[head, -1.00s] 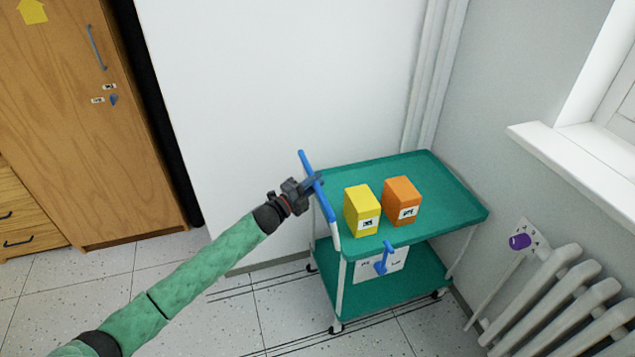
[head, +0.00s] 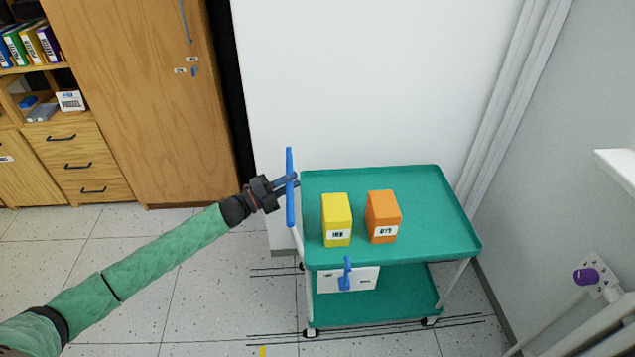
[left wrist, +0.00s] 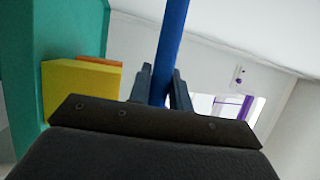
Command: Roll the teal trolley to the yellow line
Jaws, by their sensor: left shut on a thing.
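The teal trolley (head: 430,215) stands upright by the white wall, with a yellow box (head: 337,212) and an orange box (head: 383,212) on its top shelf. Its blue push handle (head: 290,210) is upright at its left end. My left gripper (head: 292,182) is shut on this handle. The left wrist view shows the blue bar (left wrist: 170,50) between the two fingers (left wrist: 160,88). My right gripper is out of view.
A wooden cupboard (head: 150,110) and drawers (head: 75,155) stand at the left. At the right are a window sill (head: 620,170) and a purple knob (head: 586,276) near pale pipes. Dark thin lines run along the floor under the trolley. Floor at the left is clear.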

